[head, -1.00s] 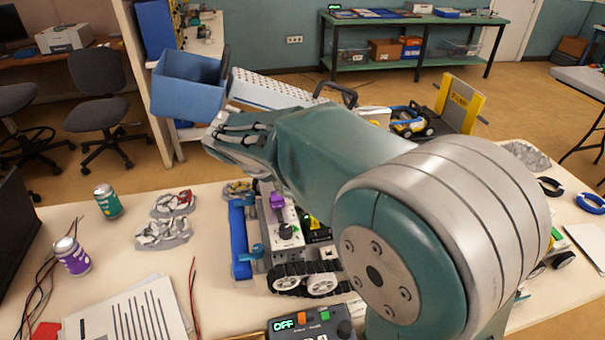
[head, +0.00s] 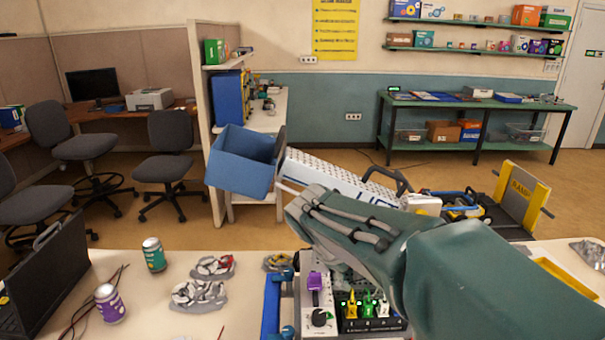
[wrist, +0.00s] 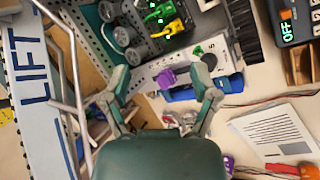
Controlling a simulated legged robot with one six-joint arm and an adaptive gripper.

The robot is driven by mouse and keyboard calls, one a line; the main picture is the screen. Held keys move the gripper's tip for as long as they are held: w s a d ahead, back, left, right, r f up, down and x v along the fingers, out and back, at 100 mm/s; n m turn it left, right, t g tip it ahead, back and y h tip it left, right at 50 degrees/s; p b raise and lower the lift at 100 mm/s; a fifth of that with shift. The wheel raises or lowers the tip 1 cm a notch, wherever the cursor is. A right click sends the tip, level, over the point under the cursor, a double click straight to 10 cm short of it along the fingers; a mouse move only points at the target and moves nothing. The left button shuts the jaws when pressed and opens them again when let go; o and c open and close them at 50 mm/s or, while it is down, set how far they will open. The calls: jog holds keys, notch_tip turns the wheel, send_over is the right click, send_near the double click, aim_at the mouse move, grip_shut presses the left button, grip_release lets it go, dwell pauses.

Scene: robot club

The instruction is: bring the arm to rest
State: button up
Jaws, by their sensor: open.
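My green arm (head: 480,270) reaches in from the lower right of the head view, over the worktable. Its end (head: 345,220) is above the device with the purple knob. The gripper fingers cannot be made out in the head view. Beyond the fingers are the purple knob (wrist: 166,78), on a white panel (wrist: 185,66), and a blue bar (wrist: 218,86). The gripper appears to be above them; the exact gap cannot be judged.
A white perforated lift beam (head: 335,180) with a blue bin (head: 241,162) stands just beyond my arm. The wrist view shows an OFF box (wrist: 288,22).

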jog(key=s+d+m+t+y, duration=0.1)
jog(key=s+m, duration=0.4)
jog(key=s, duration=0.5)
jog(key=s+d+m+t+y, duration=0.1)
jog(key=s+d+m+y, duration=0.2)
jog(key=s+m, duration=0.3)
jog(key=s, duration=0.3)
jog(key=shift+s+f+y, duration=0.2)
jog(key=shift+s+y, duration=0.15)
jog(key=shift+y, duration=0.05)
jog(key=shift+o, duration=0.2)
jog(key=shift+w+a+m, duration=0.15)
jog(key=shift+m, duration=0.15)
